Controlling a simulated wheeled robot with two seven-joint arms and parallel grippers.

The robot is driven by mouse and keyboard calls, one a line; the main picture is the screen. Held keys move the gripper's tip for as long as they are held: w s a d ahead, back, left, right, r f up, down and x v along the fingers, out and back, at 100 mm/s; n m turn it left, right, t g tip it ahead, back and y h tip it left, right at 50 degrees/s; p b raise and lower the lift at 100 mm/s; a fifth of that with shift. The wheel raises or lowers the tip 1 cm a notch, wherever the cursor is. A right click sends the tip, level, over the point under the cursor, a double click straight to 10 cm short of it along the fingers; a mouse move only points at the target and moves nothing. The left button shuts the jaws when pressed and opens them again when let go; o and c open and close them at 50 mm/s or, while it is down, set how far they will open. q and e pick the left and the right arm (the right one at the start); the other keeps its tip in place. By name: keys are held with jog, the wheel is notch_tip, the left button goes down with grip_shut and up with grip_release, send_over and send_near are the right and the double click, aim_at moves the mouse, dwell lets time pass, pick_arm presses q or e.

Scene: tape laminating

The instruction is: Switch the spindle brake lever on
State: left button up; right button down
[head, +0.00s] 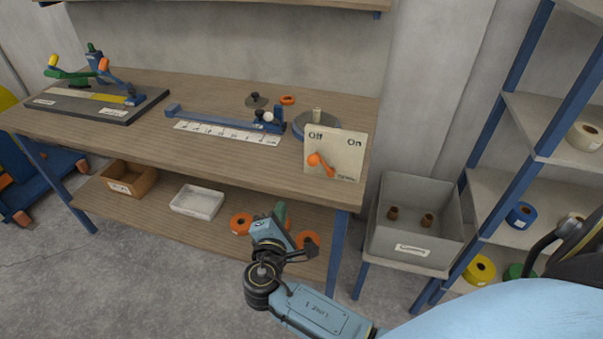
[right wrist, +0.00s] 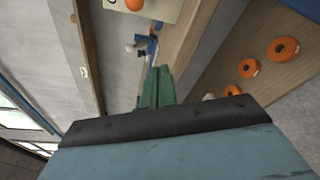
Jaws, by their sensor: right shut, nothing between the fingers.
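The spindle brake lever (head: 314,160) is orange with a round knob, on a pale panel (head: 347,150) marked Off and On at the bench's front right corner. Its knob leans up and left, toward Off. In the right wrist view, an orange knob (right wrist: 134,4) and part of the panel (right wrist: 163,8) show at the top edge. My right gripper (head: 281,211) is below and left of the panel in the picture, apart from the lever. Its green fingers (right wrist: 156,87) are shut and empty. My left gripper is not in view.
The wooden bench (head: 130,145) carries a ruler jig (head: 225,122) and a grey disc (head: 322,124) behind the panel. Orange rolls (head: 241,224) lie on the lower shelf near my right gripper. A grey bin (head: 415,215) stands right of the bench, beside a blue rack (head: 505,165).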

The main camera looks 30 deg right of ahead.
notch_tip(320, 180, up, 2)
jog(key=shift+r+h, duration=0.1)
jog(key=shift+h, duration=0.2)
jog(key=shift+w, duration=0.1)
jog(key=w+d+p, duration=0.1)
jog(key=w+d, duration=0.5)
jog(key=d, duration=0.4)
jog(key=shift+r+p, duration=0.3)
jog(key=shift+a, duration=0.1)
